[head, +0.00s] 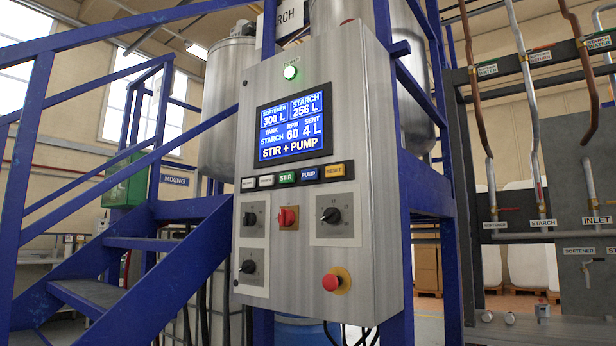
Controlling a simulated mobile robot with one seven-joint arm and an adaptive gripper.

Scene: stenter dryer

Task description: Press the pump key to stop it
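The pump key (309,174) is a small blue key marked PUMP in the row of keys under the display of the grey metal control panel (372,190). It sits between the green STIR key (287,177) and the orange RESET key (335,171). The blue display (294,123) reads "STIR + PUMP", with softener 300 L, starch 256 L, tank starch, RPM 60 and sent 4 L. The green power lamp (290,72) above it is lit. My gripper does not show in the head view.
A red emergency button (336,280) sticks out low on the panel, below a red switch (287,217) and black knobs (331,215). Blue stairs with railings (110,245) stand at the left. Pipes and a labelled rack (545,225) stand at the right.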

